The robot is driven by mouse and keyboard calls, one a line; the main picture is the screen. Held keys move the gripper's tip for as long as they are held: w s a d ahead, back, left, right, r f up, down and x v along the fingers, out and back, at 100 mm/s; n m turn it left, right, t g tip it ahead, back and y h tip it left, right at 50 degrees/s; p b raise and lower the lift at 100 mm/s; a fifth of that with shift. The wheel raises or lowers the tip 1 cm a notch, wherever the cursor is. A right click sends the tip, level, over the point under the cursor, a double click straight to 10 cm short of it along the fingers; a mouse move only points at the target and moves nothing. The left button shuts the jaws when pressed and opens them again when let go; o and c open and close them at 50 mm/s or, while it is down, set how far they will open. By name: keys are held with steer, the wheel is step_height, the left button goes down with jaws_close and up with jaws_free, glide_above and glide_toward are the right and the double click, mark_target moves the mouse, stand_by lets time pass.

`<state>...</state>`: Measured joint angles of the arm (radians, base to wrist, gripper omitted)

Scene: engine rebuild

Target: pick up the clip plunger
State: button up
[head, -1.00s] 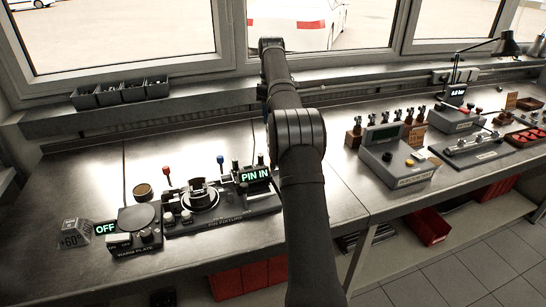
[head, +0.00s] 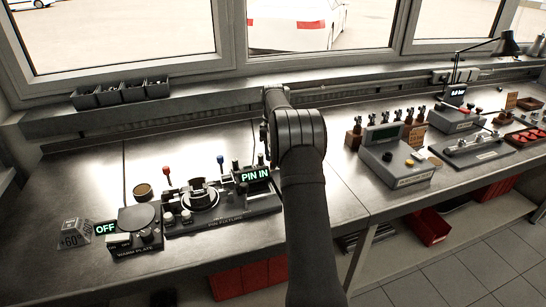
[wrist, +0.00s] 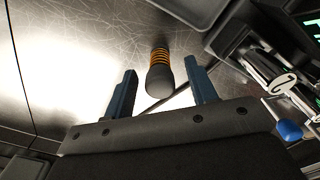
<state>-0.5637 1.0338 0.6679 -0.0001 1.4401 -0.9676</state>
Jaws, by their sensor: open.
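A small dark plunger with an orange coil around its upper part (wrist: 160,73) shows in the wrist view against the steel bench; I take it for the clip plunger. My gripper (wrist: 160,65) is open, with its two blue fingers on either side of the plunger in the picture. A clear gap shows between the plunger and each finger. I cannot tell how far the plunger is from the fingers in depth. In the head view my arm covers this spot, and neither the plunger nor my gripper can be made out there.
A blue-knobbed lever (wrist: 289,130) stands right of my gripper. In the head view, the pin fixture (head: 225,212) with its "PIN IN" display is left of my arm, beside the warm plate (head: 138,217). A console (head: 395,165) stands to the right. Small bins (head: 121,92) line the sill.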

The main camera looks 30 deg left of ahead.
steer(key=shift+f, duration=0.6)
steer(key=c, duration=1.1)
steer(key=shift+r, duration=0.1)
